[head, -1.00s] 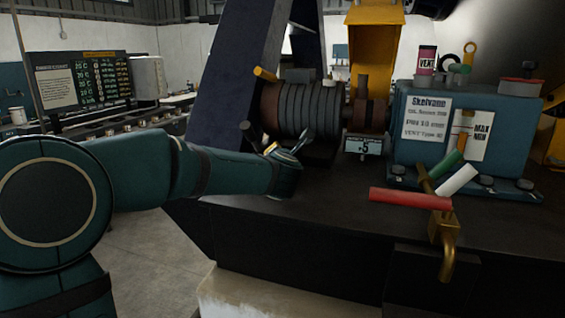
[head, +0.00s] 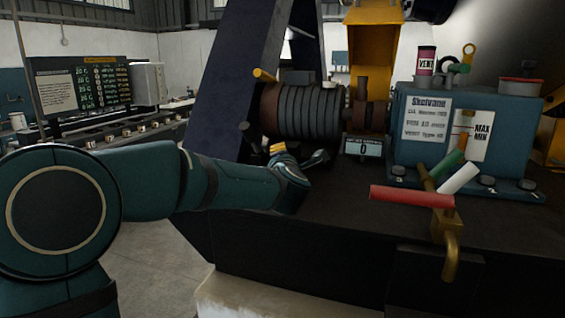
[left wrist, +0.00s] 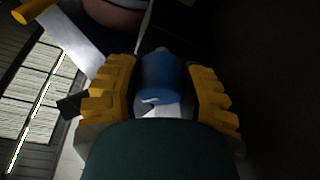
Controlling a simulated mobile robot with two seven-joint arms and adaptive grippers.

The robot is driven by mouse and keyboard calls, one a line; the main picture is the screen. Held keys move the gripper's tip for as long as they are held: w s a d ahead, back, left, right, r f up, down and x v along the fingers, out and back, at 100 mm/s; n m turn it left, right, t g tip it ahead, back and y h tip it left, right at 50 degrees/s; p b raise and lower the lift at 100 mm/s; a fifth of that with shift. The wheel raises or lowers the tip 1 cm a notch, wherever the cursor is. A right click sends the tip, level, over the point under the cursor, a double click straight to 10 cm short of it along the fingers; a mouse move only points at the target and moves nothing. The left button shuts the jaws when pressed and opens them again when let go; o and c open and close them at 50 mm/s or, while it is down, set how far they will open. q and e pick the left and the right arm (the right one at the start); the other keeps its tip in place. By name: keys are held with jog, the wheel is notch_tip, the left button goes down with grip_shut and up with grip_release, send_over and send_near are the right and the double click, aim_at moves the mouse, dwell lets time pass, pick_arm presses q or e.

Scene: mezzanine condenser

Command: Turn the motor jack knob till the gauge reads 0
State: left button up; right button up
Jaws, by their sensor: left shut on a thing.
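The gauge (head: 362,146) is a small display below the shaft coupling in the head view, and it reads 0. My left gripper (head: 298,155) is at the near side of the ribbed motor (head: 303,110), low by the dark base. In the left wrist view, its yellow-padded fingers (left wrist: 163,78) are on either side of a blue knob (left wrist: 160,72), and the gripper is shut on it. In the head view my wrist and fingers hide the knob. My right gripper is in neither view.
The blue pump box (head: 455,110) with labels stands right of the gauge. Red, white and green handles (head: 411,197) on brass valves stick out in front of it. A dark blue upright beam (head: 240,75) rises behind my left forearm. The dark base top is mostly bare.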

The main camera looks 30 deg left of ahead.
pick_arm(q)
jog(key=o, duration=0.9)
jog(key=shift+a, duration=0.1)
jog(key=shift+o, duration=0.2)
jog(key=shift+v, duration=4.1)
jog(key=shift+r, duration=0.1)
